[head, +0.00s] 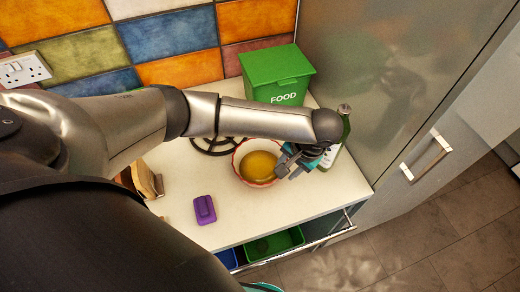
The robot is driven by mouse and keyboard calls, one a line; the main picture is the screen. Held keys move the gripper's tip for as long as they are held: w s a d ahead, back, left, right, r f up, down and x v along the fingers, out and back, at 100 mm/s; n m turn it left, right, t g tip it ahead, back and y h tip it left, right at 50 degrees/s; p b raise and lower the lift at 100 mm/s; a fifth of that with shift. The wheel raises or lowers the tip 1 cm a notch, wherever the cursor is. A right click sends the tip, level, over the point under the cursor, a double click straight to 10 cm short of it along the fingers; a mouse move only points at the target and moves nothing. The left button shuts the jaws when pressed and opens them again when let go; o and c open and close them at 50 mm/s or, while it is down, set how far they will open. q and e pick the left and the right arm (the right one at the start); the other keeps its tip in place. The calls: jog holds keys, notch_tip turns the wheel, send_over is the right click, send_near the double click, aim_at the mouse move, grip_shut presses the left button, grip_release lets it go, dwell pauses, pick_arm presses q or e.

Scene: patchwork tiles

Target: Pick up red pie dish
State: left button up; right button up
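The red pie dish (239,153) sits on the white worktop, its scalloped red-and-white rim around a yellow-brown inside. My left arm reaches in from the left above the worktop and bends down at its end. My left gripper (287,162) is at the dish's right rim, its dark fingers pointing at the dish. I cannot tell whether the fingers touch the rim or how far apart they are. My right gripper is not in view.
A green FOOD bin (277,77) stands behind the arm. A green bottle (343,129) stands just right of my gripper. A purple object (204,210) lies front left of the dish. An open drawer (272,244) juts out below the worktop's front edge. A dark trivet (207,146) is behind left.

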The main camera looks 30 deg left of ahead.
pick_arm(q)
jog(key=shift+w+x, duration=0.15)
jog(key=shift+x, duration=1.65)
jog(key=shift+w+x, duration=0.15)
jog(key=shift+x, duration=1.6)
jog(key=shift+a+r, duration=0.1)
jog(key=shift+a, duration=0.05)
grip_shut()
